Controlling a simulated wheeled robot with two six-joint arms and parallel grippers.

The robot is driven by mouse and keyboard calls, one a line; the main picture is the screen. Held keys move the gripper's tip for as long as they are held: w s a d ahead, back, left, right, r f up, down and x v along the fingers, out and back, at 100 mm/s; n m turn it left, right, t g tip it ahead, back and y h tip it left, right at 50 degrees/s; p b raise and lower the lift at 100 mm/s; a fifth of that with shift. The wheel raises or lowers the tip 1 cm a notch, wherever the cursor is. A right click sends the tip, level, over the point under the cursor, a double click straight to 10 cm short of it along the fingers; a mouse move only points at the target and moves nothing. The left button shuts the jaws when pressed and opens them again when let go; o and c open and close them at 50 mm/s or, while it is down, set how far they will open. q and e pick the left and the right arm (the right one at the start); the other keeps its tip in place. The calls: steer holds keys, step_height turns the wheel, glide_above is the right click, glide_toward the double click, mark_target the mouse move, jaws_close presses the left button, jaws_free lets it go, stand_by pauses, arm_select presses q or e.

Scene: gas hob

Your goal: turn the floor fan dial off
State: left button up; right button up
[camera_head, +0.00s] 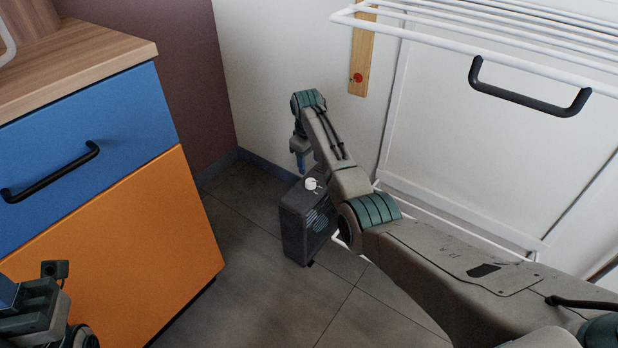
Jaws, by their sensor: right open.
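The floor fan (294,228) is a dark grey box standing on the floor near the back wall, partly hidden behind my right arm. Its white dial (311,184) is on the top face. My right gripper (302,168) points down just above and slightly left of the dial, apart from it in the picture. It is open and nothing shows in it. The exact gap to the dial is hard to judge. My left gripper (32,310) is at the lower left corner, partly cut off by the frame; its fingers are not clear enough to tell their state.
A cabinet with a blue drawer (90,125) and an orange front (130,240) stands at the left. A white wire rack (480,25) and a white panel with a black handle (530,100) are at the right. Tiled floor (270,310) is free in front of the fan.

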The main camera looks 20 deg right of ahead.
mark_target(311, 181)
steer(key=f+b, duration=0.1)
steer(key=f, duration=0.2)
steer(key=f+b, duration=0.1)
steer(key=f, duration=0.3)
steer(key=shift+w+d+b, duration=0.15)
steer(key=shift+d+b, duration=0.05)
steer(key=shift+b, duration=0.1)
steer(key=shift+f+b, duration=0.3)
steer(key=shift+f, duration=0.35)
steer(key=shift+c, duration=0.2)
steer(key=c, duration=0.9)
steer(key=shift+r, duration=0.1)
